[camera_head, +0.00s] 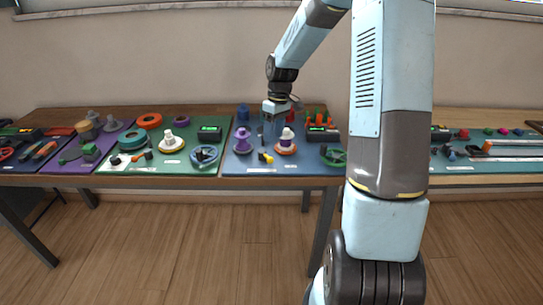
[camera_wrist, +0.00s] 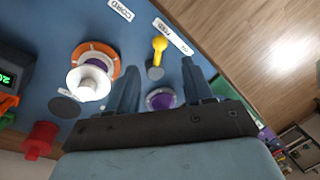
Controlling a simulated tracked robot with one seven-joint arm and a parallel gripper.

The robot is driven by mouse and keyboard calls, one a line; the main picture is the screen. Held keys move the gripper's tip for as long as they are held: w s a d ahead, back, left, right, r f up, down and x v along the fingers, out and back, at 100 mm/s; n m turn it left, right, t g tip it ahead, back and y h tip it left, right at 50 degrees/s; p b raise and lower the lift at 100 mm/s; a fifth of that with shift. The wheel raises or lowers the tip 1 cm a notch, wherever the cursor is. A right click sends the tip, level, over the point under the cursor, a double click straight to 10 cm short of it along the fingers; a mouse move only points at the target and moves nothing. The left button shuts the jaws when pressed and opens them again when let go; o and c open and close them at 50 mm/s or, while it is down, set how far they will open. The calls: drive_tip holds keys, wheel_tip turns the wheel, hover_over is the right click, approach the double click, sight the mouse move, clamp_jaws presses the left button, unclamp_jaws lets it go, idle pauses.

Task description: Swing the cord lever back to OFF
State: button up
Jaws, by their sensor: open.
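A small lever with a yellow knob (camera_wrist: 160,45) on a dark grey base stands on the blue mat (camera_wrist: 200,20), beside a white label. The lever also shows in the head view (camera_head: 265,157), near the mat's front. My gripper (camera_head: 271,134) hangs over the mat, behind and above the lever. In the wrist view my gripper's two fingers (camera_wrist: 161,65) are spread apart, with the lever in the gap between their tips in the picture and nothing held. The label's writing is too small to read surely, so the lever's setting cannot be told.
A white spool on an orange disc (camera_head: 286,147) stands right of the lever. A purple spool (camera_head: 242,142) stands to its left. A display with green digits (camera_head: 321,131) and a green wheel (camera_head: 333,157) are farther right. The table's front edge is close by.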

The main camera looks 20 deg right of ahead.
drive_tip(key=f, duration=0.3)
drive_tip(key=a+f, duration=0.1)
drive_tip(key=f, duration=0.2)
drive_tip(key=s+f, duration=0.1)
drive_tip(key=f, duration=0.2)
drive_tip(key=shift+a, duration=0.2)
drive_tip(key=shift+r, duration=0.1)
drive_tip(key=shift+c, duration=0.3)
clamp_jaws()
